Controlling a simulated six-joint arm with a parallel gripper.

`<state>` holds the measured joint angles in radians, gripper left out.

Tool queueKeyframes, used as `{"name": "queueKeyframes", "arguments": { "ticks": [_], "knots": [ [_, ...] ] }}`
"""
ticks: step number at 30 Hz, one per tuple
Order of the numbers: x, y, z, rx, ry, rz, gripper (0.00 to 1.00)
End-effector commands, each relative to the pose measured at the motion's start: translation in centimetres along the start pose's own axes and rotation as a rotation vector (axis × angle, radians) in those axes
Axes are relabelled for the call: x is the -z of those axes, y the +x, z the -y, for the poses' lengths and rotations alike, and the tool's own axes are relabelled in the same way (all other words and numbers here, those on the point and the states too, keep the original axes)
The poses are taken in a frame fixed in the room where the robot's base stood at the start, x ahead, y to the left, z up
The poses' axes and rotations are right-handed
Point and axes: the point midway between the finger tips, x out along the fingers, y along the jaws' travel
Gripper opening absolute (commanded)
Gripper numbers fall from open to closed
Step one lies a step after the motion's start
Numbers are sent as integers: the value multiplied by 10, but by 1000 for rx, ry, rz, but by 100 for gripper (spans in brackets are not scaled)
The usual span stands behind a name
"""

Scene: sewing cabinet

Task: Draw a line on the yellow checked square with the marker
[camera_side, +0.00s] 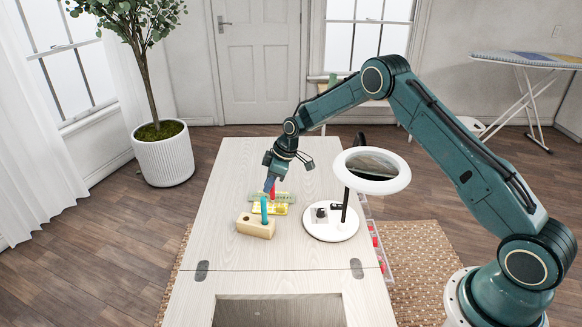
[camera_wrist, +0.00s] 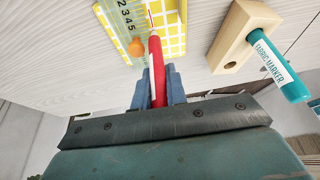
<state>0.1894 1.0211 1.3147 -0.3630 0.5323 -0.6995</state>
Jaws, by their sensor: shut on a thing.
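My gripper (camera_wrist: 156,82) is shut on a red marker (camera_wrist: 156,70), which sticks out between the blue-grey fingers. In the side view, my gripper (camera_side: 270,179) is low over the table with the red marker (camera_side: 272,191) below it. The yellow checked square (camera_wrist: 172,32) lies flat on the table under the marker's tip. A clear greenish ruler (camera_wrist: 124,18) with numbers lies over the left part of the square in the wrist view. The marker's thin red tip is beside the ruler's edge. I cannot tell whether it touches the cloth.
A wooden block (camera_side: 255,228) with holes stands near the square, holding a teal fabric marker (camera_wrist: 278,66). An orange knob (camera_wrist: 135,47) is by the ruler. A ring lamp (camera_side: 371,170) on a white base (camera_side: 330,229) stands to the right. The table's front left is clear.

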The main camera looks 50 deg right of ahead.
Motion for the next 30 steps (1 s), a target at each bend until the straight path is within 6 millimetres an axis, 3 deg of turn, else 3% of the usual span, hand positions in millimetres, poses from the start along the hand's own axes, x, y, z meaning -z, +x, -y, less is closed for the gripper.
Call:
{"name": "queueKeyframes", "arguments": {
  "ticks": [30],
  "knots": [
    [-9, -3, 1, 1, 2, 2, 0]
  ]
}}
